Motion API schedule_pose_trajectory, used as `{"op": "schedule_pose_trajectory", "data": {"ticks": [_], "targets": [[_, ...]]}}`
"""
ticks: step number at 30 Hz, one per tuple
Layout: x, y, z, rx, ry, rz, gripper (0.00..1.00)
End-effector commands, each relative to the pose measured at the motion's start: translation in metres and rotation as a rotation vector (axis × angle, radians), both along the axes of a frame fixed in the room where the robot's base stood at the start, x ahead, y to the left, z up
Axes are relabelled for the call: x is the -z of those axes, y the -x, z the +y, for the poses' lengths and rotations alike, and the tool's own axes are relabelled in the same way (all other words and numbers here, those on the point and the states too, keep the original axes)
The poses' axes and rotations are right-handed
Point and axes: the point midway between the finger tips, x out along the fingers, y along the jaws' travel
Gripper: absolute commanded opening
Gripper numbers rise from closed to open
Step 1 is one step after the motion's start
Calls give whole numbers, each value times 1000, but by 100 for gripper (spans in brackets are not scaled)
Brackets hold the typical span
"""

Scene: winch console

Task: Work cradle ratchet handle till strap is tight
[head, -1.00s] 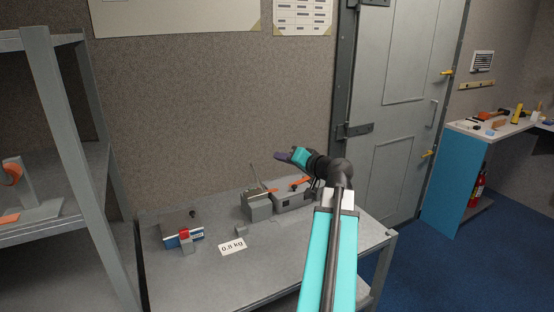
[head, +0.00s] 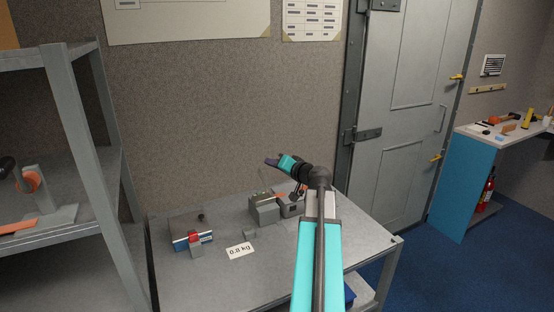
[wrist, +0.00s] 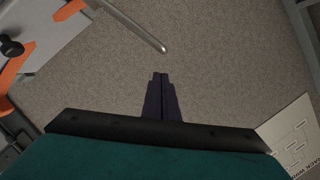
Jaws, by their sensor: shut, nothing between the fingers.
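The cradle unit, a grey block (head: 264,211) with a second grey block beside it, stands on the grey table, partly behind my arm. In the wrist view a thin metal bar (wrist: 135,26), perhaps the ratchet handle, reaches in from the top; its rounded end is just beyond my fingertips and apart from them. Orange pieces (wrist: 15,72), perhaps strap, and a black knob (wrist: 11,47) lie at the wrist view's left. My gripper (head: 268,161) is shut and empty, above the unit and pointing left; its dark fingers (wrist: 160,75) meet in the wrist view.
A "0.8 kg" card (head: 240,250) and a red and blue item (head: 194,240) lie on the table (head: 215,285). A grey shelf rack (head: 78,130) stands left. A grey door (head: 410,110) and a blue-sided bench (head: 466,185) are right. The wall is close behind.

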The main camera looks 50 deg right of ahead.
Motion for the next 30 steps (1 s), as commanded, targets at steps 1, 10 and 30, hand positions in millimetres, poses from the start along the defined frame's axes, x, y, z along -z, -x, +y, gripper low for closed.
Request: {"op": "schedule_pose_trajectory", "data": {"ticks": [1,10,30], "targets": [[2,0,4,0,-1,0,0],[15,-5,15,0,0,0,0],[18,-2,14,7,13,5,0]]}}
